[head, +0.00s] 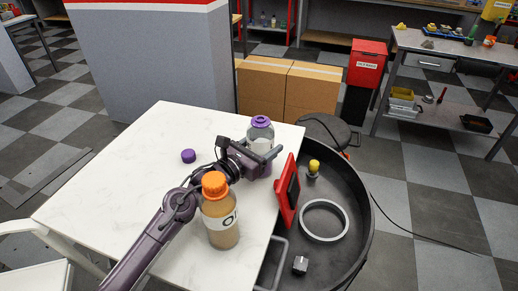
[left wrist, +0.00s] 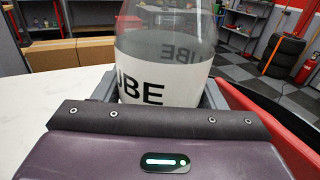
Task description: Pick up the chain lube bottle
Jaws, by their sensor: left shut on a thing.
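The chain lube bottle (head: 261,130) is clear with a purple cap and stands upright by the far right edge of the white table (head: 130,190). My left gripper (head: 266,156) is shut around its lower body. In the left wrist view the bottle's white label (left wrist: 165,72) reads "UBE" and sits between the fingers. The bottle's base is hidden, so I cannot tell whether it touches the table. My right gripper is not in view.
An orange-capped bottle (head: 220,222) stands beside my left arm. A loose purple cap (head: 188,156) lies on the table. A red-framed panel (head: 288,192) rises at the right edge, beside a black round tub (head: 362,215) holding a pale ring (head: 325,237). The table's left side is clear.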

